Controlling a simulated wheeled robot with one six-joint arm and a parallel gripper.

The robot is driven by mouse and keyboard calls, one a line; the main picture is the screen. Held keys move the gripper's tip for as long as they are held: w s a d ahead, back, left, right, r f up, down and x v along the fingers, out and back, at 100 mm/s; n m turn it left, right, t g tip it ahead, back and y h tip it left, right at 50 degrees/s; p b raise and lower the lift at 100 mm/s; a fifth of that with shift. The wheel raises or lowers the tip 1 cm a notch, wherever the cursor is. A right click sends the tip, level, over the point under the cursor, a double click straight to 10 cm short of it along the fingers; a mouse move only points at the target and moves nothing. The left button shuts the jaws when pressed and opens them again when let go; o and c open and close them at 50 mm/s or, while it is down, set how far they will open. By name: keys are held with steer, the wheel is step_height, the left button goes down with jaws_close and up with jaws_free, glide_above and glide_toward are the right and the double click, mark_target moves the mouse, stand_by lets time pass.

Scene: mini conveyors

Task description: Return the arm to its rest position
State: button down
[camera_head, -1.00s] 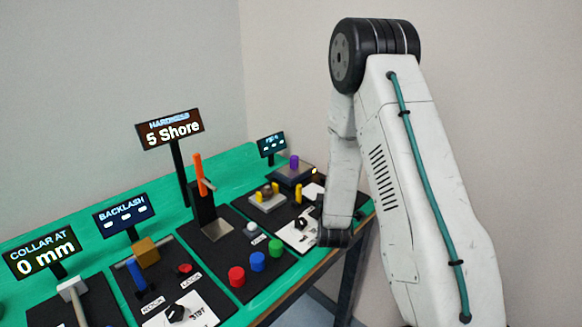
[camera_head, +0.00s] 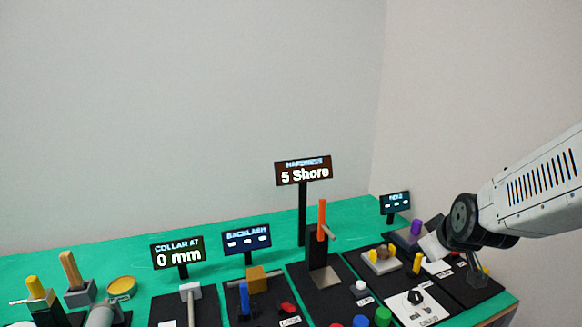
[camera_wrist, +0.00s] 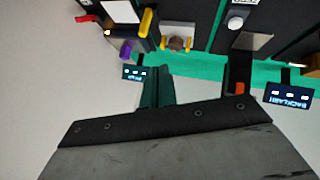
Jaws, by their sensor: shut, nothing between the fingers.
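My arm (camera_head: 540,185) reaches in from the right in the head view, with its dark round joint (camera_head: 463,220) over the right end of the bench. My gripper (camera_wrist: 156,74) shows in the wrist view as a narrow dark green shape beyond the dark mounting bar. It is shut and holds nothing. It is apart from the bench devices in that view. In the head view I cannot make out the fingers clearly against the dark panels.
The green bench (camera_head: 345,232) carries several devices. A tall post holds the "5 Shore" display (camera_head: 303,171); the "0 mm" display (camera_head: 178,253) and backlash display (camera_head: 247,239) stand left of it. A purple knob (camera_head: 416,227) is close to my arm. Space above the bench's left is free.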

steer(key=s+a+r+m+g+y, duration=0.1)
steer(key=s+a+r+m+g, duration=0.1)
steer(key=s, duration=1)
step_height(320, 180, up, 2)
steer(key=shift+s+a+r+g, duration=0.15)
steer(key=shift+a+r+g, duration=0.05)
steer(key=shift+a+g, duration=0.6)
steer(key=c, duration=1.9)
jaws_free()
steer(key=s+r+m+g, duration=0.2)
steer(key=s+m+g, duration=0.1)
steer(key=s, duration=1.1)
steer(key=shift+s+a+r, duration=0.35)
steer(key=shift+a, duration=0.1)
steer(key=o, duration=0.5)
steer(key=shift+s+g, duration=0.3)
steer(key=shift+c, duration=0.2)
steer(key=shift+s, duration=0.1)
